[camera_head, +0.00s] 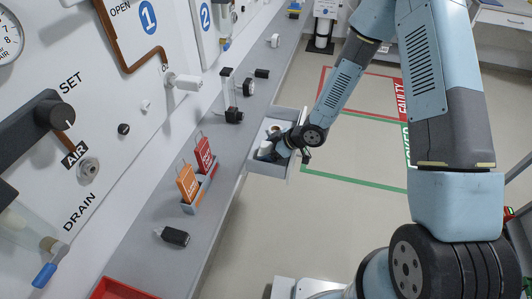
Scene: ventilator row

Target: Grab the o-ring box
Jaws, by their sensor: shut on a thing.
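An open pale drawer (250,160) sticks out from under the grey counter. My gripper (268,151) is low over the drawer, at its near part, and is shut on a small pale round box (265,146). The box looks like the o-ring box, but it is too small here to read any label. My dark wrist covers part of it and of the drawer's right side. A second small round whitish thing (274,129) sits farther back in the drawer, apart from my gripper.
The counter (222,148) carries an orange card (187,184) and a red card (204,155) in a grey holder, a black device (175,236) and a dark stand (233,115). A red tray (122,290) is at the near end. The floor right of the drawer is clear.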

